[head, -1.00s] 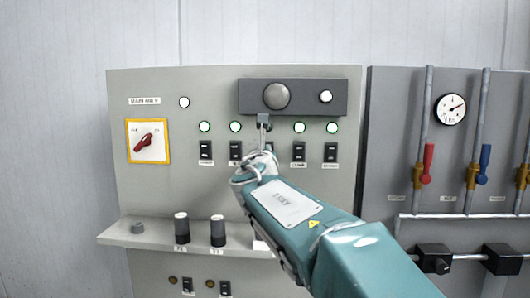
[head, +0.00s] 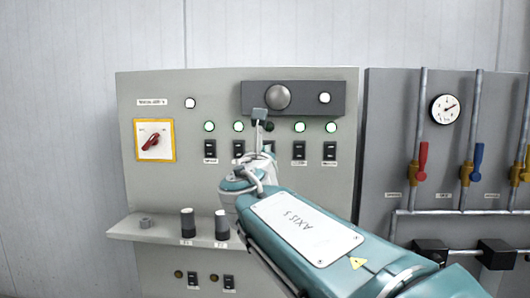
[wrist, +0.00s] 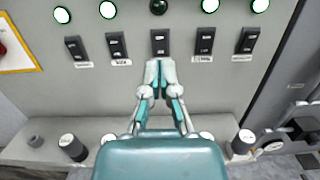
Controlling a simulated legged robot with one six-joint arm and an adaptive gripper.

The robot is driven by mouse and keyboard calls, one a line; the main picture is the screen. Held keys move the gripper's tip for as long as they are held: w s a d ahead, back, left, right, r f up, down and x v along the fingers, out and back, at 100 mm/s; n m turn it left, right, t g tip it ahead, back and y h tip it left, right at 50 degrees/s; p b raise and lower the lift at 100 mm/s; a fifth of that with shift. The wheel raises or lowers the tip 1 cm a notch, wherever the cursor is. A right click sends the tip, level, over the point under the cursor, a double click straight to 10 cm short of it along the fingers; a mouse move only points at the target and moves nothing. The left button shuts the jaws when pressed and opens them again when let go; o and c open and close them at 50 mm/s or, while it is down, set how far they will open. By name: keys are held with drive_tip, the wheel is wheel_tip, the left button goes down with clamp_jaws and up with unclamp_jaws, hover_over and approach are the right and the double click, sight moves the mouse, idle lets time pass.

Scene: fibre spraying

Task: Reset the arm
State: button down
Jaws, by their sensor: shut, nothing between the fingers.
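My teal arm reaches in from the lower right of the head view towards the grey control panel (head: 185,185). My gripper (wrist: 158,66) is shut and empty in the wrist view, its fingertips together just below the middle black rocker switch (wrist: 160,42) in the picture. I cannot tell whether they touch the panel. In the head view the fingers are mostly hidden by my own wrist.
A row of rocker switches has lit lamps (wrist: 107,9) above, but the middle lamp (wrist: 158,6) is dark. A red rotary switch (head: 150,142) is at the left. A ledge with black knobs (head: 188,222) juts out below. Valves (head: 422,162) and a gauge (head: 444,108) are at the right.

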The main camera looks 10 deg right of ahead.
drive_tip(key=shift+s+a+r, duration=0.1)
drive_tip(key=shift+s+a, duration=0.6)
drive_tip(key=shift+s, duration=0.35)
drive_tip(key=shift+d, duration=0.1)
drive_tip(key=s+d+f+m+g, duration=0.4)
drive_tip(key=s+f+m, duration=0.3)
drive_tip(key=f+m, duration=0.2)
drive_tip(key=s+d+f+m+g, duration=0.4)
drive_tip(key=s+d+f+m, duration=0.15)
drive_tip(key=f+m, duration=0.35)
drive_tip(key=s+a+f+m+g+y, duration=0.2)
drive_tip(key=s+a+f+m+y, duration=0.1)
drive_tip(key=s+f+m, duration=0.4)
drive_tip(key=s+a+f+m+g+y, duration=0.3)
drive_tip(key=s+f+m, duration=0.4)
drive_tip(key=f, duration=0.1)
drive_tip(key=shift+s, duration=0.35)
